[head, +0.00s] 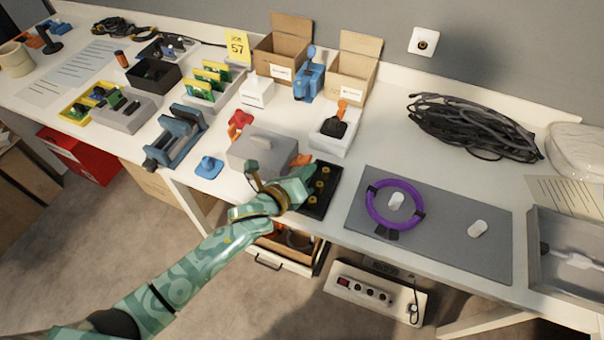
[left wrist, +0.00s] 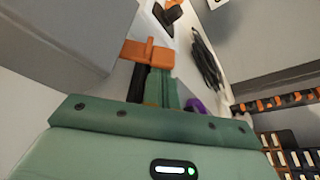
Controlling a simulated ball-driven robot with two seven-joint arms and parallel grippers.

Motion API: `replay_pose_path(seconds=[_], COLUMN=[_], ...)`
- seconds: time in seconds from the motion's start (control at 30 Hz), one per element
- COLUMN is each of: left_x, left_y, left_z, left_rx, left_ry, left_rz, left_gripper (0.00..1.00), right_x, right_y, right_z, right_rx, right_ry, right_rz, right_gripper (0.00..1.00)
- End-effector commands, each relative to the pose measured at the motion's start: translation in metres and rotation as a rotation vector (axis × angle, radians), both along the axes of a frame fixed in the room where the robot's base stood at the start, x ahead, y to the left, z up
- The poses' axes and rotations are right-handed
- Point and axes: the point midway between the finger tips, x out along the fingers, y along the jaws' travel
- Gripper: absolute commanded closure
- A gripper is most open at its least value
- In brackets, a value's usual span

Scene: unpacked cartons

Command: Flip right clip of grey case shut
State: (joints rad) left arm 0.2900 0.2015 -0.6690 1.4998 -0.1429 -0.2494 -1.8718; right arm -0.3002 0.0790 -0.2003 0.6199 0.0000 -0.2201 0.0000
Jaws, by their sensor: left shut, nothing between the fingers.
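The grey case (head: 262,146) stands on the bench near its front edge, with its lid down. Its orange right clip (head: 302,160) shows at the case's right side. In the left wrist view, the orange clip (left wrist: 147,52) lies just beyond my fingertips, beside the grey case wall (left wrist: 60,40). My left gripper (head: 306,174) is shut and empty, close to the clip at the right end of the case. I cannot tell whether it touches the clip. It also shows in the left wrist view (left wrist: 160,78). My right gripper is not in view.
A black panel (head: 318,206) with yellow round parts lies under and right of my gripper. A white box with an orange-handled joystick (head: 333,134) stands behind. A red part (head: 240,120) and a blue part (head: 208,167) are left. A purple ring (head: 370,205) lies on a grey mat, right.

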Motion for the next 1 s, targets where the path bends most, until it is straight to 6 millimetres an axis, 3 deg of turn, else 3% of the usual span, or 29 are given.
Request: replay_pose_path(seconds=[0.73,1.0], left_x=[0.000,0.002], left_y=[0.003,0.006], left_z=[0.004,0.011], left_rx=[-0.078,-0.186], left_ry=[0.025,0.059], left_rz=[0.000,0.000], left_gripper=[1.00,1.00], right_x=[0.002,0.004], right_y=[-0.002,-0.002], right_z=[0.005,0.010], right_rx=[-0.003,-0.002], right_ry=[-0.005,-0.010], right_rz=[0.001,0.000], right_gripper=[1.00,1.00])
